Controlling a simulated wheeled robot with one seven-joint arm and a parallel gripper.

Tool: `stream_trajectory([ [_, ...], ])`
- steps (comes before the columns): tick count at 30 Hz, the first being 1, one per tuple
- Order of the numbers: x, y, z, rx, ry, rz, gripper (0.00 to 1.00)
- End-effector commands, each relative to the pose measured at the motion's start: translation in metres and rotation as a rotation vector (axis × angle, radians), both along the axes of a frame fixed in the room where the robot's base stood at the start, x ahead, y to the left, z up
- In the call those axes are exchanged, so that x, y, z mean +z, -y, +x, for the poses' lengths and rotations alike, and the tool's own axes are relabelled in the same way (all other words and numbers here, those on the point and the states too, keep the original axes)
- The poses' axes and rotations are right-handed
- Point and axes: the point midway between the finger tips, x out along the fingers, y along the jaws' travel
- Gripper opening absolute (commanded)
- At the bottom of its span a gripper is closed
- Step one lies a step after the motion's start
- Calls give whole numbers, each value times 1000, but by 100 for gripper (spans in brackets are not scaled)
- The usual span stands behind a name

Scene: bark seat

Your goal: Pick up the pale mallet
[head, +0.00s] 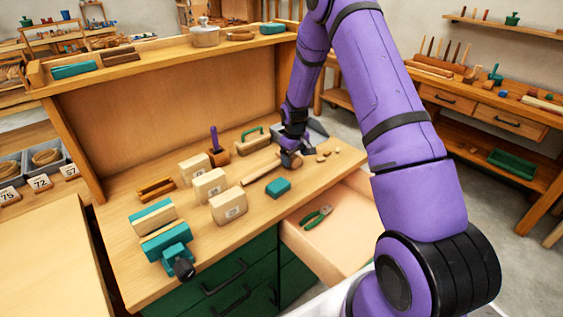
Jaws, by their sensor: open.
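The pale mallet (260,170) lies on the workbench top right of centre. Its light wooden handle points down-left, and its head end is partly hidden by my gripper. My gripper (290,157) is low over the bench at the mallet's head end. Its jaws are open, but the fingers are small and dark here. I cannot tell whether they touch the mallet or stand around it.
A teal block (278,188) lies just in front of the mallet. Pale numbered blocks (228,206) stand to the left, and a teal vise (168,247) is at the front left. Small wooden pieces (326,154) lie right. An open drawer (335,245) holds green-handled pliers (316,216).

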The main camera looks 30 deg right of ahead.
Motion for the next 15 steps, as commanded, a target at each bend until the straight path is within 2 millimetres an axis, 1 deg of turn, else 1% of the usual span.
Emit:
stream_trajectory([
  [1, -9, 1, 1, 0, -3, 0, 84],
  [3, -17, 1, 1, 0, -2, 1, 84],
  [6, -25, 2, 1, 0, -2, 1, 84],
  [14, -27, 2, 1, 0, 0, 0, 84],
  [15, -27, 2, 1, 0, 0, 0, 79],
])
